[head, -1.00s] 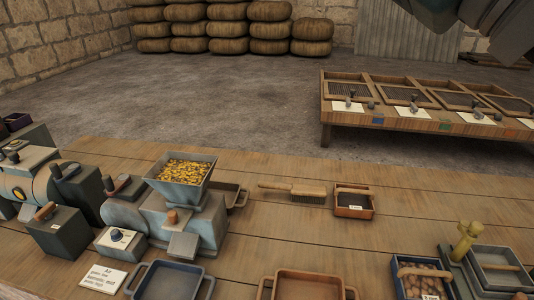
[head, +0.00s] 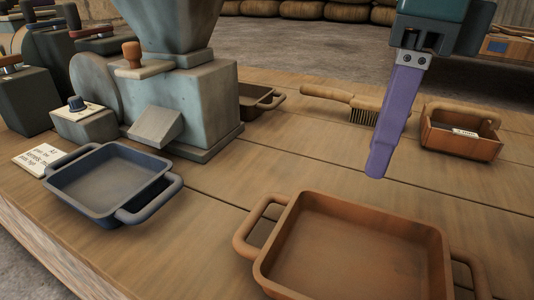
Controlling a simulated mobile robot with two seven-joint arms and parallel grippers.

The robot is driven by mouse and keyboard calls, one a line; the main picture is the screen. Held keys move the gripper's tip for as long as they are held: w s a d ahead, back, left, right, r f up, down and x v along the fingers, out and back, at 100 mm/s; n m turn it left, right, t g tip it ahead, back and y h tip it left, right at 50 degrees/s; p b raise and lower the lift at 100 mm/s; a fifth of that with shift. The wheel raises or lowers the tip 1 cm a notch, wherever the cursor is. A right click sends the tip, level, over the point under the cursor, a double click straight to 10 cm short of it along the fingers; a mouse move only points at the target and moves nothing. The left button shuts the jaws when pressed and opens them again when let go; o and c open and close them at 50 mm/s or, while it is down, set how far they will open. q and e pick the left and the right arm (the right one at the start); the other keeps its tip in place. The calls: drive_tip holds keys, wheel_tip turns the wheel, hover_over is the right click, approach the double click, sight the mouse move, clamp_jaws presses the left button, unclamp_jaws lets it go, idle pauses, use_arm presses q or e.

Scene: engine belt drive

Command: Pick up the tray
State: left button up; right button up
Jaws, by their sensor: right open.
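A brown tray (head: 350,255) is at the front, cut by the lower edge of the picture. A dark blue-grey tray (head: 108,182) is at the left, in front of the grinder. My right gripper (head: 378,170) hangs with purple fingers pointing down, above and behind the brown tray, apart from it. It is open and empty; its fingers overlap in this view. My left gripper is not in view.
A grey-green grinder (head: 180,100) stands behind the blue-grey tray, with a small dark tray (head: 255,102) beside it. A brush (head: 345,100) and a small brown box (head: 460,135) lie behind my right gripper. The bench between the two trays is clear.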

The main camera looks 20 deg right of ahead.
sight(368, 209)
drive_tip(key=shift+w+d+f+h, duration=0.2)
drive_tip(key=shift+d+f, duration=0.15)
drive_tip(key=shift+d, duration=0.2)
drive_tip(key=shift+w+d+f+h, duration=0.1)
drive_tip(key=shift+d+f+h, duration=0.15)
drive_tip(key=shift+d, duration=0.25)
drive_tip(key=f+b, duration=0.2)
drive_tip(key=f, duration=0.7)
drive_tip(key=shift+a+f+b, duration=0.2)
drive_tip(key=shift+b, duration=0.1)
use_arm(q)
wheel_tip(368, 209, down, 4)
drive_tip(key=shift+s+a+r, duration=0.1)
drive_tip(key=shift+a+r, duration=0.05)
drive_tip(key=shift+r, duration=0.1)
use_arm(e)
drive_tip(key=c, duration=0.3)
clamp_jaws()
